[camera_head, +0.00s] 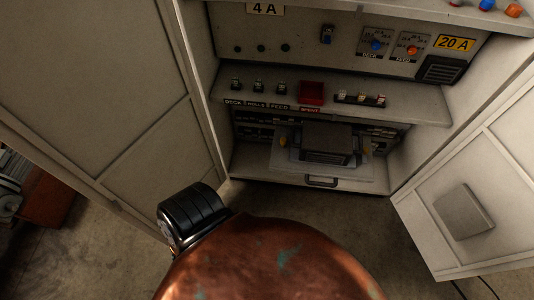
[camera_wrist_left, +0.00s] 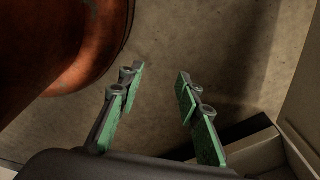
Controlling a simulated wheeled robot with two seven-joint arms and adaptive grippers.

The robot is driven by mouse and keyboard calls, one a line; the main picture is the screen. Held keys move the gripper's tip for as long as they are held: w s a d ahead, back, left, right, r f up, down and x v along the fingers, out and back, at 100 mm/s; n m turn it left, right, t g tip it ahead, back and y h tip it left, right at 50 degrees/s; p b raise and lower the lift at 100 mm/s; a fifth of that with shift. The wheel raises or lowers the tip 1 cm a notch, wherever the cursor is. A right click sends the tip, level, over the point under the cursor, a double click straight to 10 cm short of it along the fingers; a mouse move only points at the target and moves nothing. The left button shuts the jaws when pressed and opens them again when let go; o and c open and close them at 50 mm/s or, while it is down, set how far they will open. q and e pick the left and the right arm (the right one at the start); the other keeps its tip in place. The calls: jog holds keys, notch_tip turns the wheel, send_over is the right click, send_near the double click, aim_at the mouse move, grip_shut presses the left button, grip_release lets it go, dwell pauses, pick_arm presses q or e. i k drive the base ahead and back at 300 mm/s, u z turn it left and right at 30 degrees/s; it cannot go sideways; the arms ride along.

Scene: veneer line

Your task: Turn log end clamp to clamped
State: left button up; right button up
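I cannot make out a log end clamp in either view. My left gripper (camera_wrist_left: 160,75) is open and empty in the left wrist view. Its green-padded fingers are spread apart over bare concrete floor. In the head view its fingers do not show. My right gripper is not in view.
An open cabinet (camera_head: 290,184) stands ahead, a door (camera_head: 180,155) swung out on each side. Its panel has a blue DECK knob (camera_head: 376,46) and an orange FEED knob (camera_head: 412,51). A shelf below holds small fuse-like parts and a red bin (camera_head: 311,92).

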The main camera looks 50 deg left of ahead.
aim_at(283, 140)
jog(key=k, duration=0.9)
jog(key=u, duration=1.85)
jog(key=i, duration=1)
